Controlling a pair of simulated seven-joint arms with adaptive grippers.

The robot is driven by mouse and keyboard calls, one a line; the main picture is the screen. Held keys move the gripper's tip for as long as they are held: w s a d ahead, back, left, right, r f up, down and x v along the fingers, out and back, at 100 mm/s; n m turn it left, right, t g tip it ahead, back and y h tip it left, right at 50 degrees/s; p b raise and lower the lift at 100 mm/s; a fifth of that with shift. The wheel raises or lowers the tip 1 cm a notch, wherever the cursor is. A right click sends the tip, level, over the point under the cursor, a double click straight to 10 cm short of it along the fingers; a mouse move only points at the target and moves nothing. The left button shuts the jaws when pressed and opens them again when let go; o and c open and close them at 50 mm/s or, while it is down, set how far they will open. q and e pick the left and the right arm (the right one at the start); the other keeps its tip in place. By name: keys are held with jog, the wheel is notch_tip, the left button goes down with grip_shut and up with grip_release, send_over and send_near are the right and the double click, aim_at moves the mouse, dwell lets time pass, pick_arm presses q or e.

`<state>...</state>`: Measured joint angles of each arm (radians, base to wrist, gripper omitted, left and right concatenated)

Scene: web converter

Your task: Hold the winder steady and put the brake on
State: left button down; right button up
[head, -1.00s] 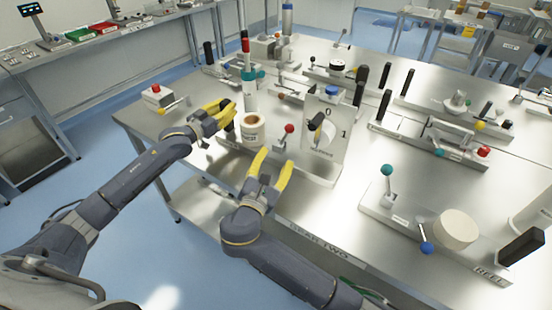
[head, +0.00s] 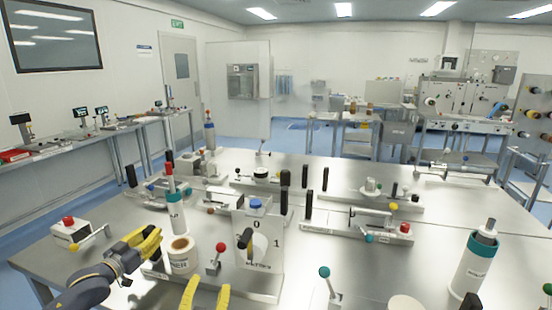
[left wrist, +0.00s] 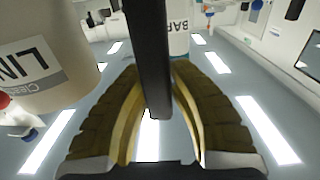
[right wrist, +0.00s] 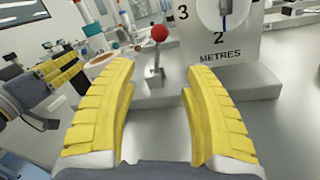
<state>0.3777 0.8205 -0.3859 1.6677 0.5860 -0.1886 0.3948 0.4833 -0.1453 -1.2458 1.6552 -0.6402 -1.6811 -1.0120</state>
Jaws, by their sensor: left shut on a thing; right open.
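The winder stands at the near left of the table, with a white roll marked as liner (head: 181,256) on it. My left gripper (head: 150,243) is beside the roll, its fingers shut on a black upright bar (left wrist: 152,50), mostly hidden in the head view. The liner roll (left wrist: 45,60) is close by in the left wrist view. A short lever with a red knob (head: 220,247) stands right of the roll; it also shows in the right wrist view (right wrist: 159,34). My right gripper (head: 207,286) is open and empty in front of this lever, apart from it.
A white metre-counter panel (head: 258,262) with a dial stands just right of the red-knobbed lever. A white and teal cylinder with a red top (head: 175,212) rises behind the roll.

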pick_arm(q)
jog(key=shift+a+f, duration=0.1)
jog(key=c, duration=1.4)
grip_release()
jog(key=shift+o, duration=0.7)
jog(key=shift+r, duration=0.2)
jog(key=v, duration=1.2)
